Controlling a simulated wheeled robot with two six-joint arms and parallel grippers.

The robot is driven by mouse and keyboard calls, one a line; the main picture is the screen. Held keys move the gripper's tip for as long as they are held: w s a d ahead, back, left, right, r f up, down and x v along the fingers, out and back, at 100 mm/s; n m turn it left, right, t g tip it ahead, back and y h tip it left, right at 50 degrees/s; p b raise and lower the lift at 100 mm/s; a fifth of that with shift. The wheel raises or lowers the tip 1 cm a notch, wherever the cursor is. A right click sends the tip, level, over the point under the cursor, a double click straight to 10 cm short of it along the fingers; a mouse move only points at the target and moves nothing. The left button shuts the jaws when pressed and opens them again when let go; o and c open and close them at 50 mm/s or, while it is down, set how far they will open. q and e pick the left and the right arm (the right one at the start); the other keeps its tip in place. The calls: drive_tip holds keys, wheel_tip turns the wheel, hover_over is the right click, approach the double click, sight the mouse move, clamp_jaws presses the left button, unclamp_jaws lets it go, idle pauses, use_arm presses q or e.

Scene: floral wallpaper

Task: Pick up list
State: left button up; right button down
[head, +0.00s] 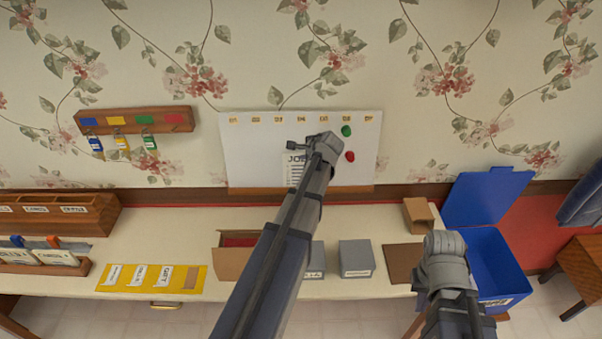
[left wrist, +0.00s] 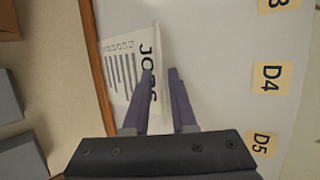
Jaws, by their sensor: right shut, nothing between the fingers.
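The list is a white sheet headed "JOBS" (head: 291,171), upright against the white board (head: 250,150) on the wall. It also shows in the left wrist view (left wrist: 122,75), with its lettering turned sideways. My left gripper (head: 320,142) is at the board, in front of the sheet, and its arm hides part of it. In the left wrist view, its fingers (left wrist: 160,85) stand a little apart, with the sheet's edge between them. Whether they touch the paper cannot be told. My right gripper (head: 442,245) is shut and empty, over the table's right end.
The table (head: 190,225) holds a yellow labelled mat (head: 140,290), grey boxes (head: 356,258) and a cardboard box (head: 232,258). A blue bin (head: 490,250) stands right. A key rack (head: 135,121) hangs left. Red and green magnets (head: 349,156) are on the board.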

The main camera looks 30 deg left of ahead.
use_arm(q)
drive_tip(key=shift+c, duration=0.4)
clamp_jaws()
idle(1.0)
